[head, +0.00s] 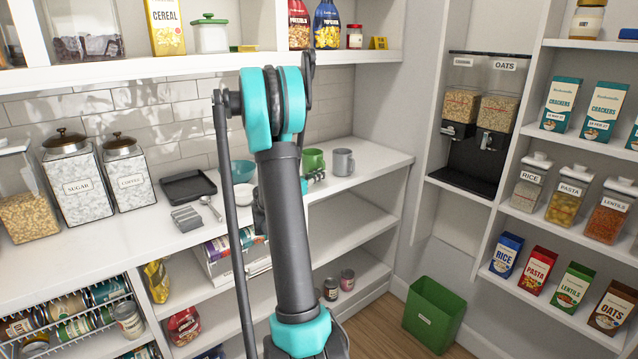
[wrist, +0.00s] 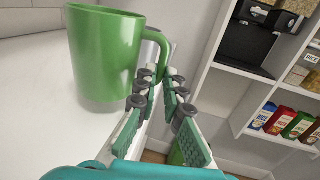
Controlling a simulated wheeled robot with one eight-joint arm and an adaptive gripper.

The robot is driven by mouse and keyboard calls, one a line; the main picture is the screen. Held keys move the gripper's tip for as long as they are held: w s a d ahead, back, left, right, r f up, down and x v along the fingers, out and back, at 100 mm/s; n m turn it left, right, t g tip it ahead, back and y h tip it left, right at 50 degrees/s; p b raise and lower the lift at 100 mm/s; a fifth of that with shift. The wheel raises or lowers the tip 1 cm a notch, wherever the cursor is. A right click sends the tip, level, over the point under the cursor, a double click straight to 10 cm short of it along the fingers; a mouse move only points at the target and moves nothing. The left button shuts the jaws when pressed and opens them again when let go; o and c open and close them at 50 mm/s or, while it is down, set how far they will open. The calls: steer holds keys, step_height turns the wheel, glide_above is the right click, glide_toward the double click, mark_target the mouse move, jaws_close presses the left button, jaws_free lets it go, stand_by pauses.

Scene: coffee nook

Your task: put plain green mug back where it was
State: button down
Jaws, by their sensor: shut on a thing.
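The plain green mug (head: 313,159) is at the back of the white counter, left of a grey mug (head: 343,162). In the wrist view the green mug (wrist: 103,55) is upright and large at the left, with its handle toward my gripper (wrist: 159,80). My gripper's fingers are closed around the handle. In the head view my gripper (head: 316,178) is partly hidden behind my arm. The mug's base is at or just above the counter; I cannot tell whether it touches. The grey mug shows partly behind the green one in the wrist view (wrist: 152,36).
Sugar (head: 78,180) and coffee canisters stand further left. An upper shelf (head: 200,62) runs above. The counter right of the grey mug is clear.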

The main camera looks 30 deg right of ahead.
steer(key=shift+f, duration=1.45)
steer(key=c, duration=1.6)
jaws_free()
steer(key=shift+f, duration=0.15)
steer(key=shift+c, duration=0.2)
